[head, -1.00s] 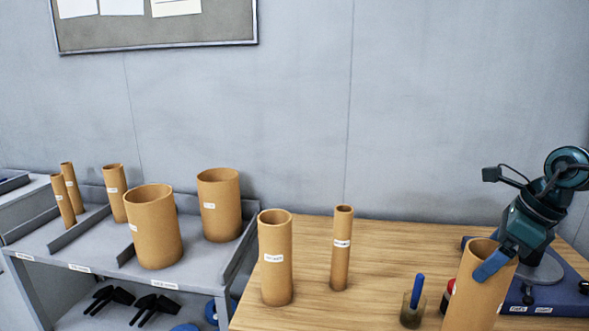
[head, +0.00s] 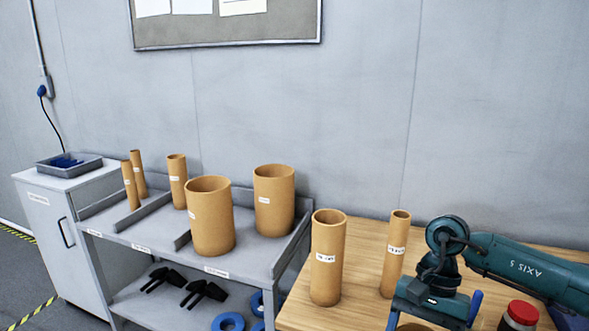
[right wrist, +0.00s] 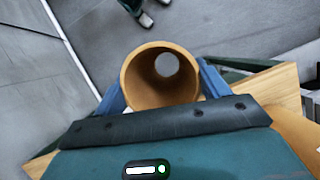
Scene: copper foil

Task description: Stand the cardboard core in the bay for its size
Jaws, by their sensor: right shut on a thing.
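My right gripper (head: 432,318) is shut on a tan cardboard core (right wrist: 160,80), blue fingers on both sides of it. The right wrist view looks down into its open end; in the head view only a sliver (head: 412,327) shows at the bottom edge. The grey rack (head: 150,236) at left has bays parted by low dividers. Two thin cores (head: 134,182) stand in its left bay, one medium core (head: 177,182) in the middle bay, and two wide cores (head: 211,220) in the right bay. The bay labels are too small to read. My left gripper is not in view.
A medium labelled core (head: 327,262) and a thin one (head: 395,255) stand on the wooden table (head: 290,318), between my right gripper and the rack. A red-capped jar (head: 520,316) is at right. A lower shelf holds black clamps (head: 204,291) and blue rings (head: 229,321).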

